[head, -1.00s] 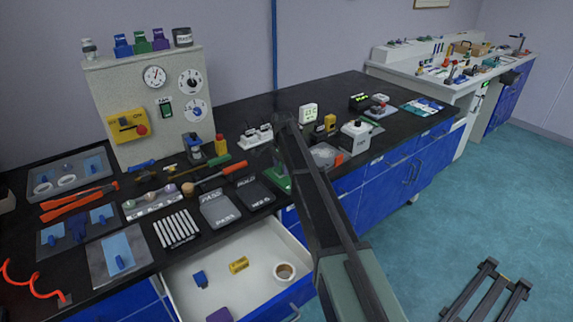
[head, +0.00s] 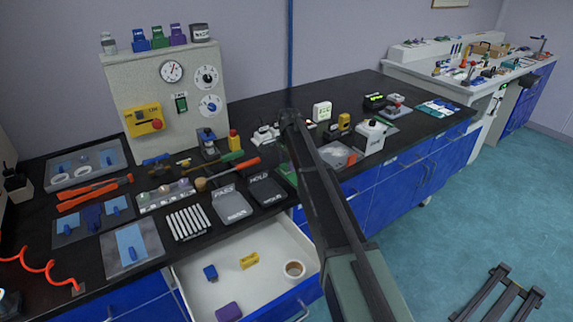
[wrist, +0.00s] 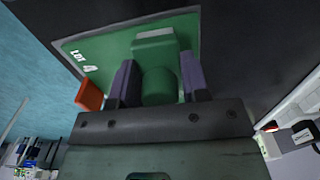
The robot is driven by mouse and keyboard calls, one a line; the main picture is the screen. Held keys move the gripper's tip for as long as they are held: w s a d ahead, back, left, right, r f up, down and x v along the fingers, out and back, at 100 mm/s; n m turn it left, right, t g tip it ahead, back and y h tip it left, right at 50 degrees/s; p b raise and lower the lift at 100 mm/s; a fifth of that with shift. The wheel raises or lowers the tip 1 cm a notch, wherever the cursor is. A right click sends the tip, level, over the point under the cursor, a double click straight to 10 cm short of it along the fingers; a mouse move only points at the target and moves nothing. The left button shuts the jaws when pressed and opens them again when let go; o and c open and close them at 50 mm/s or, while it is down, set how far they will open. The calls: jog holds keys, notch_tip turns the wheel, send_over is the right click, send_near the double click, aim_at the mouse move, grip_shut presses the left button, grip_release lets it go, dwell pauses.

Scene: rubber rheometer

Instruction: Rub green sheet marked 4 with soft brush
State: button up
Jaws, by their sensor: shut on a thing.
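The green sheet (wrist: 108,52), marked LOT 4, fills the middle of the wrist view. A green upright grip with a round lower part (wrist: 158,84) and a block-shaped part stands on it. My gripper (wrist: 158,80) has its two purple fingers on either side of this grip and is shut on it. In the head view, a bit of green (head: 287,172) shows beside my arm, which hides most of that spot.
An orange piece (wrist: 90,95) is close beside my gripper in the wrist view. An open drawer (head: 215,290) with a tape roll (head: 294,270) juts out at the front. A tall grey panel with dials (head: 130,88) stands at the back.

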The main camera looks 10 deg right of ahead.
jog(key=shift+w+d, duration=0.7)
jog(key=shift+d, duration=0.8)
jog(key=shift+w+d, duration=0.75)
jog(key=shift+d, duration=0.8)
jog(key=shift+w+d, duration=0.7)
jog(key=shift+d, duration=0.8)
jog(key=shift+r, duration=0.1)
notch_tip(320, 180, up, 6)
jog(key=p, duration=0.6)
notch_tip(320, 180, up, 3)
jog(key=p, duration=0.3)
jog(key=shift+a, duration=0.15)
